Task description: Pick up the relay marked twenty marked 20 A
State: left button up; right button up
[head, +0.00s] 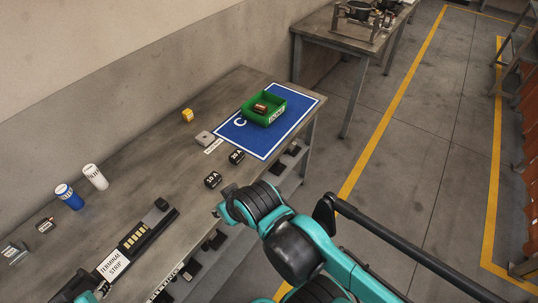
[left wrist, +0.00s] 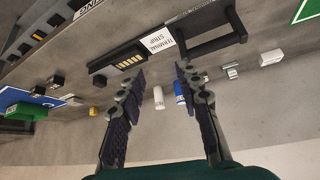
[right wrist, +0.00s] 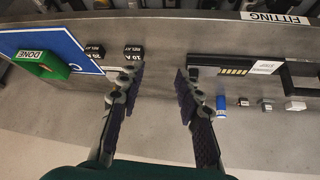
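Two black relay blocks stand on the bench in the head view. The one nearer the blue mat (head: 237,156) seems to read 20 A, though its print is small. The nearer block (head: 213,180) reads 10 A. Both show in the right wrist view, the mat-side relay (right wrist: 95,51) left of the other relay (right wrist: 133,52). My right gripper (right wrist: 158,75) is open and empty, with the second relay beyond its left finger. My left gripper (left wrist: 160,75) is open and empty above the bench; only part of its arm shows at the head view's bottom left.
A green bin (head: 263,105) with a copper-coloured part stands on the blue mat (head: 300,100). A grey block (head: 204,138) and yellow cube (head: 187,115) lie near it. The terminal strip (head: 114,265), a blue can (head: 70,197) and a white can (head: 95,177) stand nearer.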

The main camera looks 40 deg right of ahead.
aim_at(236, 156)
jog(key=z, duration=1.05)
jog(key=u, duration=0.45)
jog(key=i+l+u, duration=0.15)
jog(key=l+u, duration=0.15)
jog(key=i+l+u, duration=0.1)
jog(key=l+u, duration=0.55)
jog(key=i+l+u, duration=0.1)
jog(key=l, duration=1.05)
jog(key=l+u, duration=0.1)
jog(key=l, duration=1.05)
jog(key=i, duration=0.05)
